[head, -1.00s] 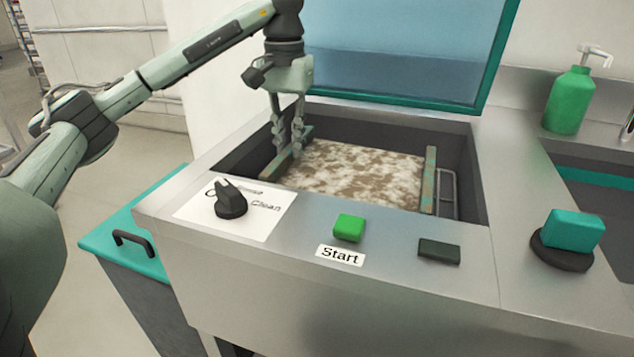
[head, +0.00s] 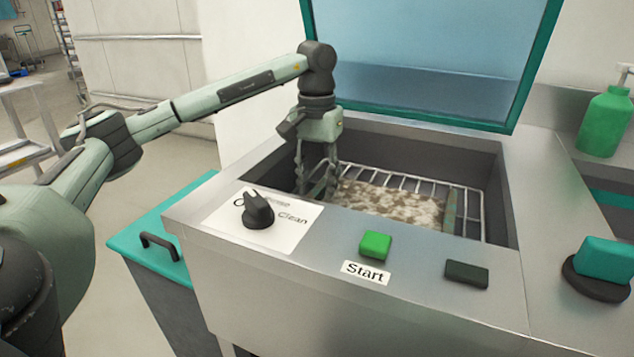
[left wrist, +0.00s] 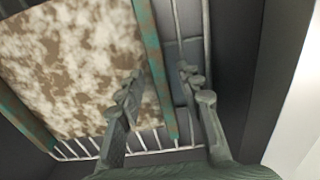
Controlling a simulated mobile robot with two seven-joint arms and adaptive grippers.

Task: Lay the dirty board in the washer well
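The dirty board (head: 390,203), white with brown blotches and worn teal edge rails, lies low in the washer well (head: 430,155), on the wire rack as far as I can see. In the left wrist view the board (left wrist: 65,65) fills the upper left, with one rail (left wrist: 150,50) running between the finger lines. My left gripper (head: 317,190) reaches down into the well at the board's left end. Its fingers (left wrist: 160,78) are spread, with gaps beside the rail. The front wall hides the board's near edge. My right gripper is out of view.
The teal-framed glass lid (head: 420,60) stands raised behind the well. The front panel carries a black knob (head: 258,210), a green Start button (head: 376,245) and a dark block (head: 466,274). A teal block on a black base (head: 603,262) and green bottle (head: 605,122) stand right.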

